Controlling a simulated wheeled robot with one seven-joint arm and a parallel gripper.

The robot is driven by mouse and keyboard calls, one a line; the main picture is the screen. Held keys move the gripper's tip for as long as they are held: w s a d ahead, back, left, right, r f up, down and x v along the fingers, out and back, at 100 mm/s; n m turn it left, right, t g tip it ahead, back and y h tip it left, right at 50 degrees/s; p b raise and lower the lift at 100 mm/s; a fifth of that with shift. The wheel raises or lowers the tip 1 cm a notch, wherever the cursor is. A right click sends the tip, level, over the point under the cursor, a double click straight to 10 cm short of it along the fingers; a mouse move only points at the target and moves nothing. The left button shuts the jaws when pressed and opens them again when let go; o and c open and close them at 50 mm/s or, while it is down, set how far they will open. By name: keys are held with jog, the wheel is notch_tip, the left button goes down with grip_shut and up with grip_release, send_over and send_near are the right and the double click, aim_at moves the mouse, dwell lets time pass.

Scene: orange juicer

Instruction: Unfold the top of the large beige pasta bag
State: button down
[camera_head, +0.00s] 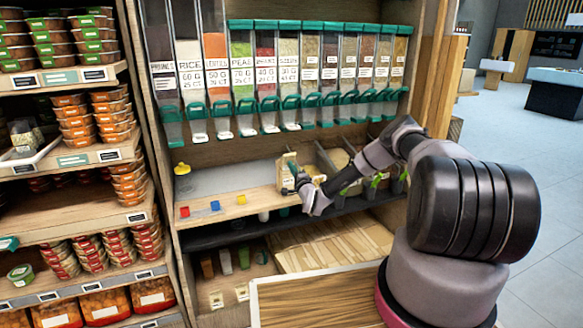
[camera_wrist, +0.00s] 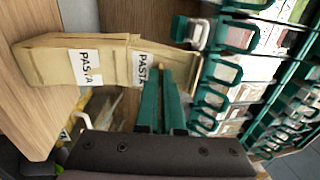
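A beige pasta bag (camera_head: 286,168) stands upright on the wooden shelf in the head view, beside my gripper (camera_head: 300,185). In the wrist view, which is turned sideways, beige paper with two white PASTA labels shows. One labelled part is the larger bag body (camera_wrist: 50,62); the other labelled part (camera_wrist: 150,62) lies to its right, against the green fingers. I cannot tell whether these are one bag or two. My gripper (camera_wrist: 158,80) has its fingertips close together at the beige paper's edge. Whether they pinch paper is not clear. The fingers hide part of the paper.
A row of grain dispensers (camera_head: 311,68) with green levers hangs above the shelf; the levers (camera_wrist: 212,95) are close on the right in the wrist view. Small coloured blocks (camera_head: 215,206) sit left of the bag. Dark bins (camera_head: 325,158) stand to its right.

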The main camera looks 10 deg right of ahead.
jog(key=shift+f, duration=0.1)
dwell(0.5)
jog(key=c, duration=1)
grip_release()
jog(key=v, duration=1.1)
jog(key=shift+f, duration=0.2)
jog(key=shift+w, duration=0.1)
